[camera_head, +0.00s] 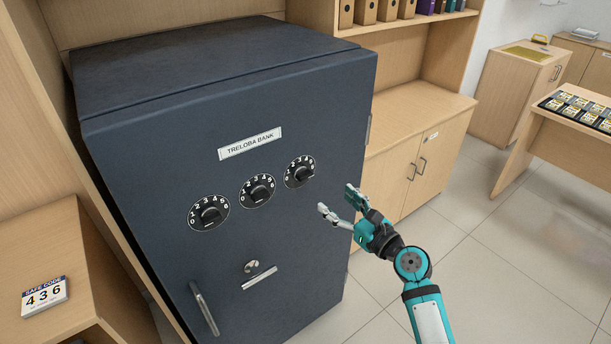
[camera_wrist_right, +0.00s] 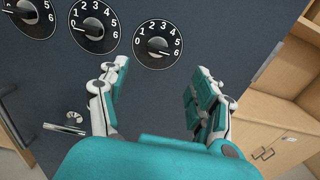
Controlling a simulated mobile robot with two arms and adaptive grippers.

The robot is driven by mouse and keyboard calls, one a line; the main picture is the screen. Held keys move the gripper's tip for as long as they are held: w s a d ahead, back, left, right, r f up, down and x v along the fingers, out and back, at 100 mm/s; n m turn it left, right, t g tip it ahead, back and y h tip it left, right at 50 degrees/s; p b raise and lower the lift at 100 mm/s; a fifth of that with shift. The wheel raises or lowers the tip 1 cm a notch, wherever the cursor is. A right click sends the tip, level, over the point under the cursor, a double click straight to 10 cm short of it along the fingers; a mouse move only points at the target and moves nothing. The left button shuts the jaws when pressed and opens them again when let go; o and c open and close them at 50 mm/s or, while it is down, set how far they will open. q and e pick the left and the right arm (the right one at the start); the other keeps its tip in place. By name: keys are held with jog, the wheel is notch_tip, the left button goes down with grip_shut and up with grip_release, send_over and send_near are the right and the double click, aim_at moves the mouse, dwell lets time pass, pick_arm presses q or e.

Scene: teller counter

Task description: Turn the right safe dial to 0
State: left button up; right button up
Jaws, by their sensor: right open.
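The right safe dial (camera_head: 300,172) is the rightmost of three round black dials on the dark safe door. It has white numbers 0 to 6 and a black knob in its middle. In the wrist view the right dial (camera_wrist_right: 158,44) shows whole, and its knob's white mark appears to lie on the right, towards 6. My right gripper (camera_head: 337,198) is open and empty, in front of the door to the lower right of this dial. In the wrist view its fingers (camera_wrist_right: 160,68) are spread apart, just below the dial and not touching it. My left gripper is not in view.
The middle dial (camera_head: 257,190) and left dial (camera_head: 209,213) sit to the left. Below are a keyhole knob (camera_head: 252,266) and a door handle (camera_head: 204,308). A safe code card (camera_head: 45,297) reading 436 stands at the left. A wooden cabinet (camera_head: 397,172) stands right of the safe.

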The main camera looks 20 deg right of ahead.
aim_at(307, 177)
jog(key=x, duration=1.2)
jog(key=shift+a, duration=0.15)
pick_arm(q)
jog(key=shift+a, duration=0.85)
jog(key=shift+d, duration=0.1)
pick_arm(e)
jog(key=shift+c, duration=1.2)
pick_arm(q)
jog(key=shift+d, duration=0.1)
pick_arm(e)
jog(key=c, duration=0.9)
